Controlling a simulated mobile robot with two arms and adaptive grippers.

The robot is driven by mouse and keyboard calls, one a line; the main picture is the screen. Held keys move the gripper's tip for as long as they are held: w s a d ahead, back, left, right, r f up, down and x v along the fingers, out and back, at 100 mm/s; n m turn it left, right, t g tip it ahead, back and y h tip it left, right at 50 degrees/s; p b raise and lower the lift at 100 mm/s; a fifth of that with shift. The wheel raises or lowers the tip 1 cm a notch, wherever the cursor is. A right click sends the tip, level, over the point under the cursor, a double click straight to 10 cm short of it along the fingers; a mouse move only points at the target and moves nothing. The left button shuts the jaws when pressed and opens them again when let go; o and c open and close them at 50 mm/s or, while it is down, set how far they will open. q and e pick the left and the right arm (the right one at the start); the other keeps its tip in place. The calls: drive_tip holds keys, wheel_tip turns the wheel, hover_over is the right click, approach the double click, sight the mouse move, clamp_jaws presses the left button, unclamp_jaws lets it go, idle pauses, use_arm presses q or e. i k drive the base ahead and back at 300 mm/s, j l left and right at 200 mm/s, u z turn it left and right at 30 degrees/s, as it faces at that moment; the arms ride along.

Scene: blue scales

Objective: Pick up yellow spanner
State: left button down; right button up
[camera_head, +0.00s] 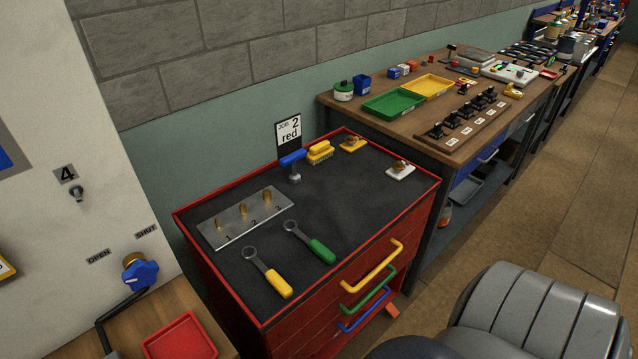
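A spanner with a yellow handle and a dark ring end (278,284) lies flat on the black top of a red tool cabinet (190,240), near its front left edge. A similar spanner with a green handle (322,250) lies to its right, apart from it. Both point their handles toward the lower right. Neither of my grippers is in view. A large grey rounded part, which may be mine, fills the lower right corner.
A metal plate with several brass pegs (232,228) sits behind the spanners. A blue-handled tool (293,160), a yellow brush (320,152) and a "JOB 2 red" sign (289,132) stand at the back. A wooden bench (372,125) adjoins at right. A red tray (180,340) is lower left.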

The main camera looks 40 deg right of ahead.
sight(272, 276)
drive_tip(key=z, duration=0.9)
